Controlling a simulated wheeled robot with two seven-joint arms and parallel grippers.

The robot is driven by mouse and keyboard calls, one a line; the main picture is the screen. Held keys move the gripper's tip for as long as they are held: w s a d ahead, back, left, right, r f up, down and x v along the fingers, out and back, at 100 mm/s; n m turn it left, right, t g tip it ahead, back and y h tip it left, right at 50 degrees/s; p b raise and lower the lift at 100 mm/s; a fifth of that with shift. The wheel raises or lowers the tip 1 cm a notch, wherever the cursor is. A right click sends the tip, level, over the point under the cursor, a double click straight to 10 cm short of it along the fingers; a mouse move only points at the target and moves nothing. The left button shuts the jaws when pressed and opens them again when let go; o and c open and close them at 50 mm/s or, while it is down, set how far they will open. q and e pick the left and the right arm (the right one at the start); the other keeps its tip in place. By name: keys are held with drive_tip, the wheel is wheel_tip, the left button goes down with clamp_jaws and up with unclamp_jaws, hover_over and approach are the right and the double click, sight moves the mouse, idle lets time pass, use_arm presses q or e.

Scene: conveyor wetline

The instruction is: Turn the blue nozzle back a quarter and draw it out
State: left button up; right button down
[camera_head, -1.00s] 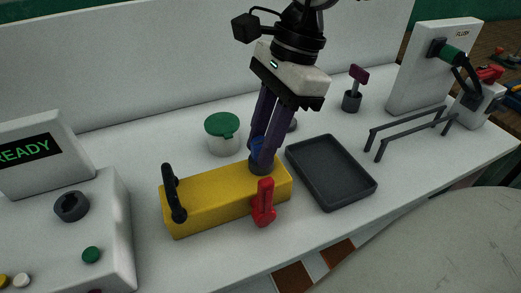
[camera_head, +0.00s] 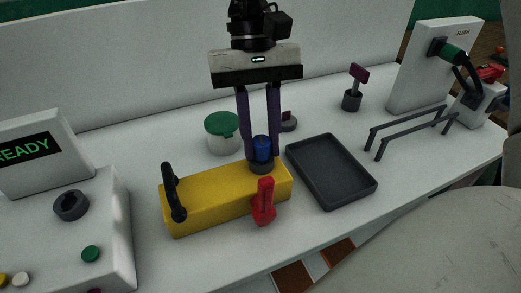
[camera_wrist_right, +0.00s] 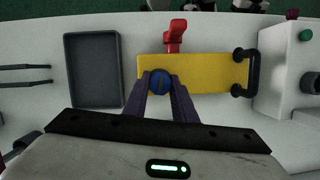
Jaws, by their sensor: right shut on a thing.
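The blue nozzle (camera_head: 262,149) stands upright in a dark round socket (camera_head: 261,167) at the right end of the yellow block (camera_head: 215,203). My right gripper (camera_head: 262,150) points down from above, its two purple fingers on either side of the nozzle and shut on it. In the right wrist view the nozzle (camera_wrist_right: 160,87) shows as a round blue top with a slot, between the fingertips. A red lever (camera_head: 264,203) is on the block's front side, and a black handle (camera_head: 173,192) is at its left end. My left gripper is not in view.
A dark empty tray (camera_head: 331,172) lies right of the block. A green-lidded jar (camera_head: 222,133) stands behind it. A grey rack (camera_head: 410,130) and a white flush panel (camera_head: 432,68) are at the right. A READY display unit (camera_head: 42,152) is at the left.

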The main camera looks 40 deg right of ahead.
drive_tip(key=shift+n+h, duration=0.3)
drive_tip(key=shift+n, duration=0.6)
drive_tip(key=shift+r, duration=0.15)
drive_tip(key=shift+r+p, duration=0.65)
drive_tip(key=shift+r, duration=0.1)
drive_tip(key=shift+r, duration=0.4)
drive_tip(key=shift+r+p, duration=0.2)
drive_tip(key=shift+p, duration=0.2)
drive_tip(key=shift+r+p, duration=1.65)
drive_tip(key=shift+r, duration=0.8)
drive_tip(key=shift+w+a, duration=0.1)
